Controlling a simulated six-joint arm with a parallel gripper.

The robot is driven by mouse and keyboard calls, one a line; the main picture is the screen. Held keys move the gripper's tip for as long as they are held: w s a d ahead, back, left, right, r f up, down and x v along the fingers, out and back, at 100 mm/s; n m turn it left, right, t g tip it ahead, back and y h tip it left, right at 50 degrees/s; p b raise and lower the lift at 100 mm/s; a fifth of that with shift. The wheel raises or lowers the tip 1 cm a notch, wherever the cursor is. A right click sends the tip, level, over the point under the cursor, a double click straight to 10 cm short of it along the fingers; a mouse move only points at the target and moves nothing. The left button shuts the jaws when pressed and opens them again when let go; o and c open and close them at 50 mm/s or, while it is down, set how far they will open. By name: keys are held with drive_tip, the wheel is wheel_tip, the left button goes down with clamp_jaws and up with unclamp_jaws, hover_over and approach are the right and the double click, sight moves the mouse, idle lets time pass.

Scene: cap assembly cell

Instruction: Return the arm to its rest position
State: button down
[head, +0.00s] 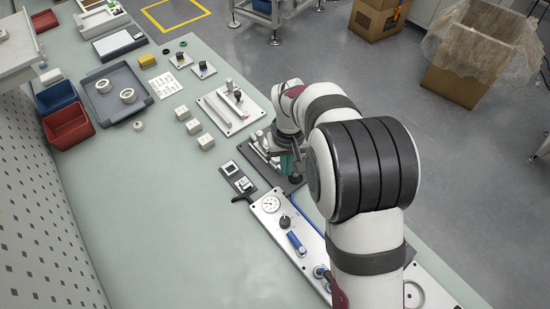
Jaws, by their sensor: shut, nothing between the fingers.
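My arm reaches over the right half of the pale green bench (210,250). My gripper (294,176) hangs below the wrist, over or beside a dark fixture plate (260,163) with metal posts. Part of it is hidden behind my arm. It looks shut and nothing shows between its fingers. I cannot tell whether it touches the fixture. A teal part shows beside the gripper.
A long panel (272,214) with gauge and blue lever lies in front of the fixture, near a small black device (237,178). White blocks (193,126), a grey tray (96,106) and red bin (68,126) stand left. The bench's lower left is clear.

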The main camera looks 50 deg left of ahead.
wheel_tip(320, 180, up, 6)
drive_tip(key=shift+f, duration=0.25)
